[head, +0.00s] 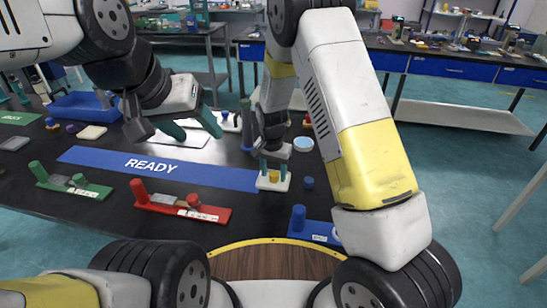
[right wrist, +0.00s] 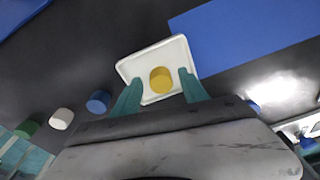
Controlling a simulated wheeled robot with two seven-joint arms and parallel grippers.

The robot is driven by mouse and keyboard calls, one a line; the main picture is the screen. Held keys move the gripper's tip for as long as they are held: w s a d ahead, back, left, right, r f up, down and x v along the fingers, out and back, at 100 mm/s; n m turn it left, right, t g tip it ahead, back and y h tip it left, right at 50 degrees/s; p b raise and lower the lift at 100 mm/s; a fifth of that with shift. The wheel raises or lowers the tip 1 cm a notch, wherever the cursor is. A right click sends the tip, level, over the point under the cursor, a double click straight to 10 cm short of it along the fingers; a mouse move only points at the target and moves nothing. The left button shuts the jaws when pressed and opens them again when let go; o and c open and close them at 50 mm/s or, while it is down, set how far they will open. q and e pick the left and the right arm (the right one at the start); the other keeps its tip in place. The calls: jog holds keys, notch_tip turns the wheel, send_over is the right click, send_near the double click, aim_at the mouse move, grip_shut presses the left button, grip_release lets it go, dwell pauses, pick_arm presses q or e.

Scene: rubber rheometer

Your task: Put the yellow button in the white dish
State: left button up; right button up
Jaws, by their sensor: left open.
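The yellow button (head: 274,176) shows on the white dish (head: 264,184), within its rim; it also shows in the right wrist view (right wrist: 161,80). The square white dish (right wrist: 137,67) sits on the dark table at the right end of the blue READY strip. My right gripper (head: 274,165) points down over the dish. Its green fingers stand on either side of the button with gaps between, so it is open and holds nothing. My left gripper (head: 192,126) is open and empty above the table, left of the dish.
A blue button (head: 308,182) lies right of the dish. The red (head: 180,208) and green (head: 72,184) fixtures stand in front of the READY strip (head: 150,166). A blue fixture (head: 314,230) stands near the front edge. A blue tray (head: 82,106) is at the back left.

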jog(key=shift+r, duration=0.1)
notch_tip(320, 180, up, 12)
jog(key=s, duration=0.2)
jog(key=s+d+r+n+t+y, duration=0.1)
jog(key=s+d+r, duration=0.3)
jog(key=r, duration=0.3)
jog(key=s+d+r+n+t+y, duration=0.1)
jog(key=s+d+r, duration=0.35)
jog(key=r, duration=0.35)
jog(key=s+d+r+n+t, duration=0.1)
jog(key=s+d+r, duration=0.1)
jog(key=s, duration=0.5)
jog(key=s+d+r+n+t, duration=0.1)
jog(key=s+d+r+n, duration=0.1)
jog(key=s, duration=0.5)
jog(key=shift+s+d+r+t, duration=0.15)
jog(key=shift+d+r+t, duration=0.25)
jog(key=shift+d+r, duration=0.3)
